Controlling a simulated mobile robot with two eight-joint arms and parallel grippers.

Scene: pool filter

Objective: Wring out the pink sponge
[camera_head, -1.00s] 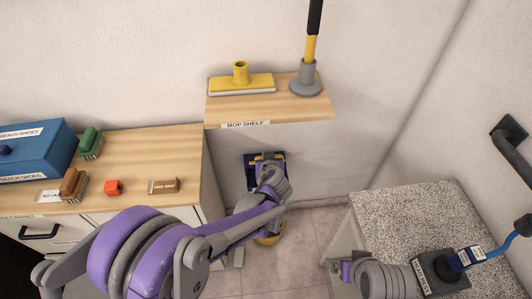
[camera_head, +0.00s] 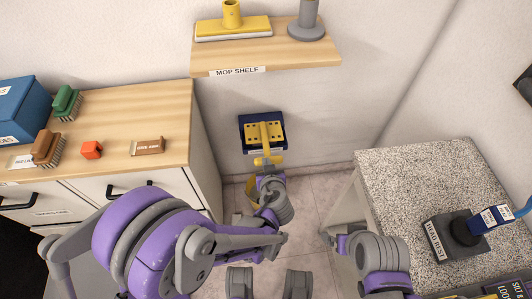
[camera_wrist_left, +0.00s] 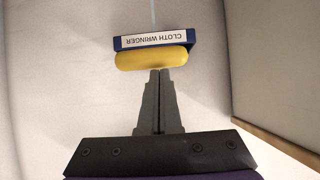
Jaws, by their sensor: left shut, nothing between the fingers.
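A cloth wringer (camera_head: 281,130) is on the back wall below the mop shelf, with a blue body and a yellow plate. Its yellow bar (camera_head: 265,160) sticks out toward me. In the left wrist view the label reads CLOTH WRINGER (camera_wrist_left: 154,40), upside down, with the rounded yellow bar (camera_wrist_left: 152,58) beside it. My left gripper (camera_wrist_left: 160,72) is shut and empty, its tips right at the yellow bar; I cannot tell whether they touch. In the head view it (camera_head: 266,170) is just below the bar. My right gripper (camera_head: 329,239) is beside the speckled counter. I see no pink sponge.
A mop shelf (camera_head: 310,57) juts out above the wringer. A wooden-topped cabinet (camera_head: 150,105) with brushes stands left; a speckled counter (camera_head: 415,165) with a dark stand (camera_head: 455,240) stands right. A yellow object (camera_head: 251,190) is partly hidden behind my left arm.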

